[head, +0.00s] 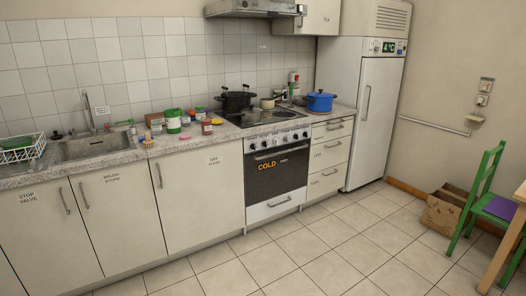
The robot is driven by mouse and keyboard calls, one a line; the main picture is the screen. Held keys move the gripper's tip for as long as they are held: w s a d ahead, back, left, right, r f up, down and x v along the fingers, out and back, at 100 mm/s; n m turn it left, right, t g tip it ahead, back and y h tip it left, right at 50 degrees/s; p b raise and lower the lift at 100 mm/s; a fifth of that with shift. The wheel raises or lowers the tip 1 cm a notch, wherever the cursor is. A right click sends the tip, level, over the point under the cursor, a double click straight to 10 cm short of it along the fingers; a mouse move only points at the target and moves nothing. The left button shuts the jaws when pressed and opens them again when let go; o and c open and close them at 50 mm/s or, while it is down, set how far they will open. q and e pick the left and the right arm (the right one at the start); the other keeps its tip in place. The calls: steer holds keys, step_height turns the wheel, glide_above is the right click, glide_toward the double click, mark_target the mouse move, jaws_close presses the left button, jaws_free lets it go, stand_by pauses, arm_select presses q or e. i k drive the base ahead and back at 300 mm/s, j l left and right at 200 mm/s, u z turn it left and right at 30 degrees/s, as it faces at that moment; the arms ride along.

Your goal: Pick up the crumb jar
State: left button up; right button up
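I cannot tell for sure which item is the crumb jar; labels on the small containers are too small to read. On the counter left of the stove stands a green and white container (173,121). A small brownish jar with a label (207,127) stands to its right, near the counter's front edge. Several other small colourful items crowd around and behind them, partly hidden. Neither of my grippers shows in the head view.
A stove (277,165) with a black pot (236,102) stands right of the jars; a blue pot (320,102) is further right. A sink (95,147) and dish rack (20,150) are left. A cardboard box (441,214) and green chair (490,205) stand right.

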mark_target(206, 121)
steer(key=i, duration=0.8)
steer(key=i+l+u, duration=0.15)
steer(key=i, duration=1.45)
steer(key=l+u, duration=0.05)
